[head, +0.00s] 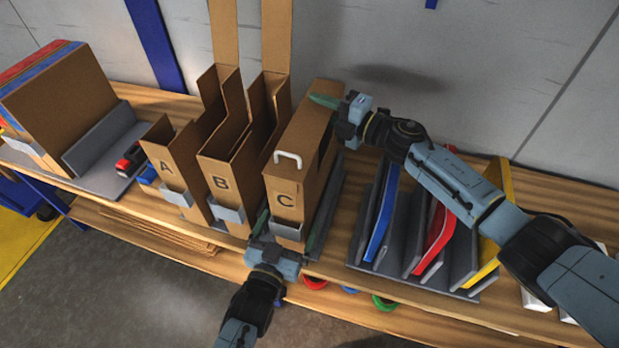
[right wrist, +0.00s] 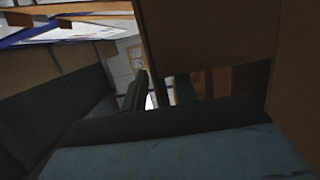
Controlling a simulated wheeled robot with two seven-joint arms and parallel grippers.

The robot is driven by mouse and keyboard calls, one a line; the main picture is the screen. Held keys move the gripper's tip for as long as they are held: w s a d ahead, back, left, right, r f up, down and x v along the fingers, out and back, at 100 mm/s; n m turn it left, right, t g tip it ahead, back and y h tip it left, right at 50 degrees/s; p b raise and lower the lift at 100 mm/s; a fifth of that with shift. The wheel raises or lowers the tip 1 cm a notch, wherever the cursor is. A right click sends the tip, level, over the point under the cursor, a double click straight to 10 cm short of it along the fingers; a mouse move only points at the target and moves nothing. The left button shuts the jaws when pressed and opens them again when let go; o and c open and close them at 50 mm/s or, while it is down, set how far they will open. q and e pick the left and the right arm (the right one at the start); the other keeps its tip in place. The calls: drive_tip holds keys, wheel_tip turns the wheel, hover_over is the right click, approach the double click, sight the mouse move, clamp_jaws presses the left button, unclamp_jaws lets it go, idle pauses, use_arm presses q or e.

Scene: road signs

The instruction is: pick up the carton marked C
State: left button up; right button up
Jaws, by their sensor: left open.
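The carton marked C (head: 304,150) is a tall brown box standing in a grey holder (head: 288,230), with a white handle on its near upper edge. My left gripper (head: 285,238) is open at the carton's low front end, with a green finger on either side. Contact is not clear. My right gripper (head: 327,112) is at the carton's far upper end, one green finger over its top edge; the other is largely hidden. In the right wrist view its fingers (right wrist: 160,92) stand apart, with a brown panel close by.
Cartons A (head: 165,160) and B (head: 220,175) stand close left of carton C. A slotted grey rack (head: 405,265) with blue, red and yellow panels stands to the right. A large brown box (head: 60,105) is at the far left.

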sight(287, 214)
use_arm(q)
drive_tip(key=c, duration=0.6)
use_arm(e)
drive_tip(key=c, duration=0.6)
use_arm(q)
drive_tip(key=c, duration=0.6)
use_arm(e)
clamp_jaws()
drive_tip(key=shift+r, duration=0.1)
